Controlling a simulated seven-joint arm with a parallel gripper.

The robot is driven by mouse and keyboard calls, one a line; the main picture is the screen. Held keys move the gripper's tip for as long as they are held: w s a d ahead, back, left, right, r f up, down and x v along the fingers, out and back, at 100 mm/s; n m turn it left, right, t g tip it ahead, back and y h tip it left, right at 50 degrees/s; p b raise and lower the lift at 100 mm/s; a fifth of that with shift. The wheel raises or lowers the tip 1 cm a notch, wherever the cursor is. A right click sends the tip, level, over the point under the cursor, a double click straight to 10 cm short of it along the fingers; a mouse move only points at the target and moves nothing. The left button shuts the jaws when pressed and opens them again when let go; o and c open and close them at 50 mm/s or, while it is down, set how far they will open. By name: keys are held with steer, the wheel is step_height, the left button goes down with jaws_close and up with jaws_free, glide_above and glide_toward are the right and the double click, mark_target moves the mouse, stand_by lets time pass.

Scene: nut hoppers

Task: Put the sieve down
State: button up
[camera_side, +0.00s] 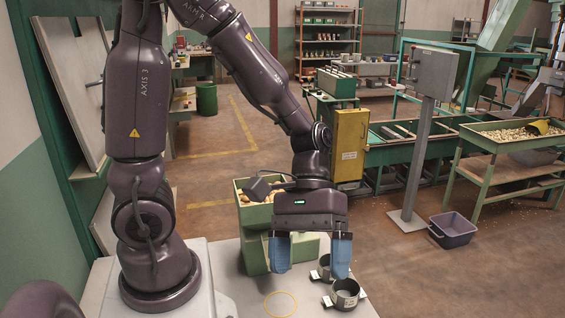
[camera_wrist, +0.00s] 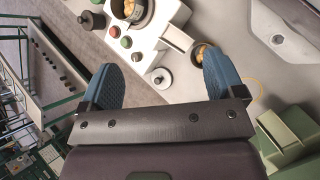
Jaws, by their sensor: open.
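My gripper (camera_side: 311,262) is open and empty above the light bench top (camera_side: 235,262), with its two blue fingers pointing down and wide apart. In the side view a round grey metal cup with a short side tab (camera_side: 345,293) sits below and just right of the fingers. A similar cup (camera_side: 322,270) stands behind it, partly hidden by a finger. I cannot tell which, if either, is the sieve. In the wrist view my gripper (camera_wrist: 165,85) has no object between its fingers. A small round cup with brown nuts (camera_wrist: 200,53) is partly covered by the right finger.
A green hopper with nuts (camera_side: 262,190) stands behind my gripper. A thin orange ring (camera_side: 281,304) marks clear bench in front. The wrist view shows a white unit with coloured buttons (camera_wrist: 150,32) and a larger nut-filled container (camera_wrist: 132,10).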

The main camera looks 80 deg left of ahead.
steer(key=s+a+r+m+t+y, duration=0.1)
steer(key=a+r+m+t+y, duration=0.6)
steer(key=r, duration=0.4)
steer(key=shift+s+a+t, duration=0.2)
steer(key=shift+a+t, duration=0.1)
steer(key=shift+a, duration=0.4)
steer(key=shift+o, duration=0.3)
steer(key=shift+s+a+r+m+t+y, duration=0.1)
steer(key=shift+a+r+m+t+y, duration=0.2)
steer(key=shift+r+m+y, duration=0.15)
